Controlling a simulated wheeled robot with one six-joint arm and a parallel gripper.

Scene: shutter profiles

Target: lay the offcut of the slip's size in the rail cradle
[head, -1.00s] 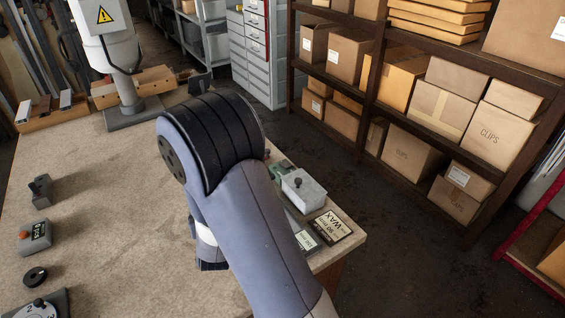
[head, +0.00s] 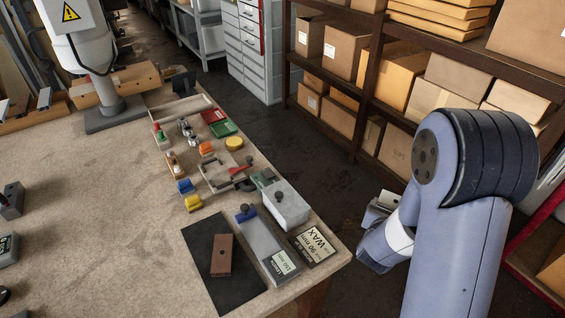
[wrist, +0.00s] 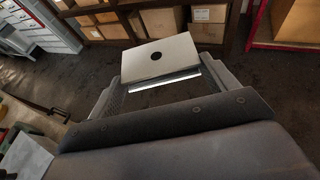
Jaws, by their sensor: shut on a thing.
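My gripper (head: 378,222) is out past the bench's right edge, over the floor. In the wrist view its two fingers (wrist: 160,88) are shut on a pale metal offcut (wrist: 158,58) with a dark round hole in its face. A bit of it also shows in the head view (head: 388,198), mostly hidden by my arm. A printed slip (head: 284,262) lies on a grey long piece at the bench's near right; its print is too small to read surely. A wooden block cradle (head: 135,78) stands at the back left behind a white column; I cannot tell if it is the rail cradle.
A dark mat (head: 222,262) bears a brown block (head: 222,254). Beside it are a grey box with a knob (head: 286,205) and a WAX card (head: 316,243). Several small coloured parts sit further back. The bench's left middle is clear. Shelves with cartons (head: 340,50) stand behind.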

